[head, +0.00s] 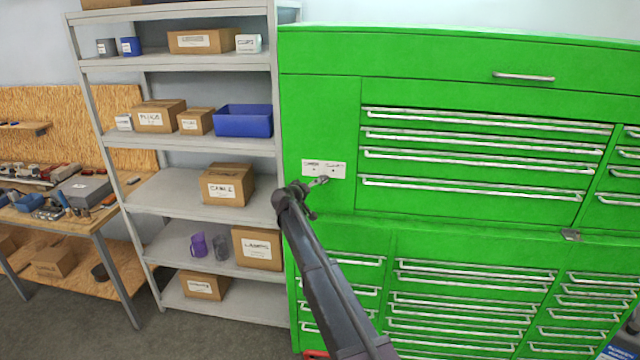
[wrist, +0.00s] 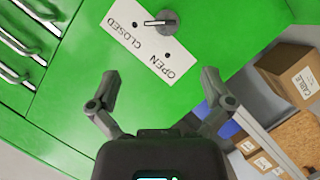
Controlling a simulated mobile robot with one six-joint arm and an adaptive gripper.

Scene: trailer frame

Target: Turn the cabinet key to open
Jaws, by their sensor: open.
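The green cabinet (head: 320,120) carries a white plate (head: 338,168) on its left panel. In the wrist view the plate (wrist: 142,48) reads CLOSED at one end and OPEN at the other. A grey key (wrist: 168,22) sits at the plate's upper edge, with a small part pointing left, towards the CLOSED side. My gripper (wrist: 160,77) is open and empty, its fingers apart below the plate, and the key lies beyond the fingertips. In the head view my gripper (head: 317,196) is just below the plate and hides the key area; contact cannot be told there.
Drawers with metal handles (head: 480,160) fill the cabinet right of the plate. A grey shelf (head: 180,205) with boxes and a blue bin (head: 243,121) stands close on the left. A workbench (head: 80,225) with tools is farther left. The panel around the plate is clear.

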